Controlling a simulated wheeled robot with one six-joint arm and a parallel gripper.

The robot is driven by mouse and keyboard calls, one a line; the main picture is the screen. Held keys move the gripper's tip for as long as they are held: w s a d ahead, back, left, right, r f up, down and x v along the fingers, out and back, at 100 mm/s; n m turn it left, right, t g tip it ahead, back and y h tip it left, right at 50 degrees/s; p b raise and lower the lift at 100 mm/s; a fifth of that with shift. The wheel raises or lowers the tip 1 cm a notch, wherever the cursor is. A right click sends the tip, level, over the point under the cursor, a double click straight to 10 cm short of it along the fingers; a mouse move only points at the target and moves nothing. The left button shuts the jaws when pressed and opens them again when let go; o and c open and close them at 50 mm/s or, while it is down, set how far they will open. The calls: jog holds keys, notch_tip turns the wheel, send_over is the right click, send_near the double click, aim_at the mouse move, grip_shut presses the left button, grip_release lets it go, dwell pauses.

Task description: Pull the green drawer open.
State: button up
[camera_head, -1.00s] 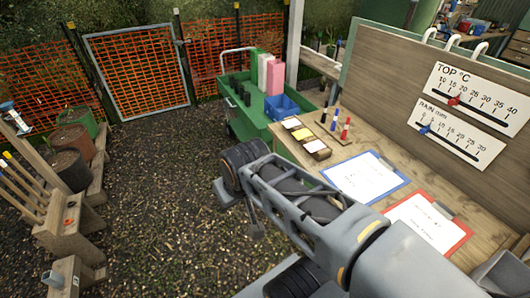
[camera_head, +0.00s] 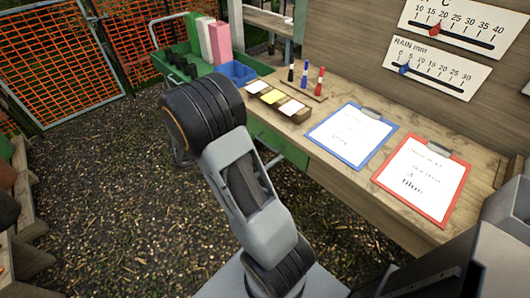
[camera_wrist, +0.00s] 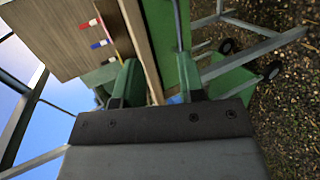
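The green drawer (camera_head: 283,145) sits under the wooden table's front edge, with a pale bar handle (camera_head: 272,160) partly hidden behind my arm in the head view. It looks closed. In the wrist view the drawer front (camera_wrist: 160,28) shows as a green strip beside the table edge, ahead of my fingers. My gripper (camera_wrist: 156,72) is open there, its two green fingers apart, with nothing seen held. I cannot tell whether a finger touches the table edge or the handle. In the head view my arm hides the gripper.
The wooden table (camera_head: 330,178) holds a blue clipboard (camera_head: 350,137), a red clipboard (camera_head: 424,182), markers and a card holder (camera_head: 279,102). A green cart (camera_head: 176,60) with a blue bin (camera_head: 238,72) stands beyond. The gravel ground (camera_head: 100,190) at left is clear.

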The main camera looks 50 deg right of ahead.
aim_at(265, 143)
jog(key=w+d+f+n+t+h+b, duration=0.1)
jog(key=w+d+f+t+h+b, duration=0.15)
jog(key=f, duration=0.55)
jog(key=shift+g, duration=0.25)
jog(key=x, duration=0.4)
jog(key=p+x, duration=0.1)
jog(key=x, duration=0.4)
jog(key=r+x, duration=0.1)
jog(key=x, duration=0.3)
jog(key=shift+w+d+f+p, duration=0.1)
jog(key=shift+w+d+p, duration=0.1)
jog(key=shift+d+p, duration=0.2)
grip_shut()
